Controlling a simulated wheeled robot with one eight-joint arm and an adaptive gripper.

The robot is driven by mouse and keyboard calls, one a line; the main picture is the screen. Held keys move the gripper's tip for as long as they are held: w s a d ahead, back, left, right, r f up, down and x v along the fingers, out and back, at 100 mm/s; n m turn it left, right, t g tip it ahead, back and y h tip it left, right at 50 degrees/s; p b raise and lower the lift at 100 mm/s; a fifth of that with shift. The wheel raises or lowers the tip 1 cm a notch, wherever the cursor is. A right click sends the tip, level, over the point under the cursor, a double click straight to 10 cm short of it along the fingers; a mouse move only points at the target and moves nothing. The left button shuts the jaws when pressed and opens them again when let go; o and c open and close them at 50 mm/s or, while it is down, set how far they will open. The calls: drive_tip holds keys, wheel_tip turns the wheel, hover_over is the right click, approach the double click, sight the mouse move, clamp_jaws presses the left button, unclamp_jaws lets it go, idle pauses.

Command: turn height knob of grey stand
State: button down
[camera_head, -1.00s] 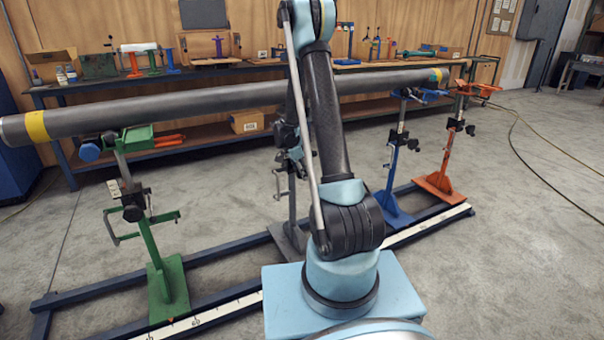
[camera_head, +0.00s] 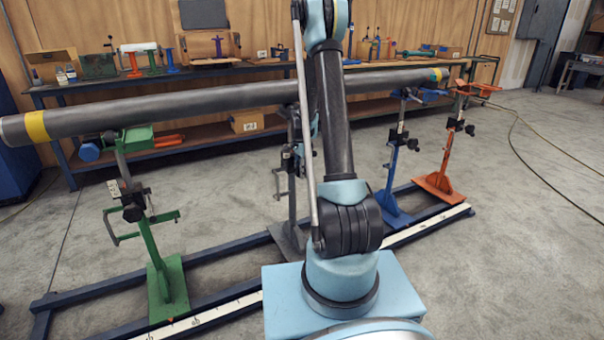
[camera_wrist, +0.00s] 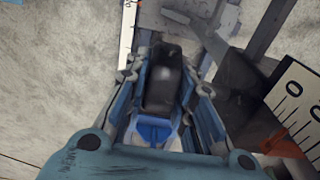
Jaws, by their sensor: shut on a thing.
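The grey stand (camera_head: 292,205) stands on the blue rail frame behind my arm in the head view, its upper part partly covered. In the wrist view my gripper (camera_wrist: 166,84) has one finger on each side of a dark block-like knob (camera_wrist: 163,72) and is shut on it. This appears to be the height knob. Part of the gripper's contact with it is hard to make out. In the head view my arm hides most of the gripper and the knob. A white scale with black marks (camera_wrist: 297,106) is close at the right in the wrist view.
The green stand (camera_head: 168,285) is at left; the blue stand (camera_head: 392,205) and orange stand (camera_head: 437,180) are at right. A workbench (camera_head: 190,77) with tools stands behind. Open floor lies at right.

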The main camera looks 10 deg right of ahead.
drive_tip(key=shift+y, duration=0.3)
drive_tip(key=c, duration=1.4)
unclamp_jaws()
drive_tip(key=shift+o, duration=0.2)
wheel_tip(320, 180, up, 12)
drive_tip(key=shift+f, duration=0.1)
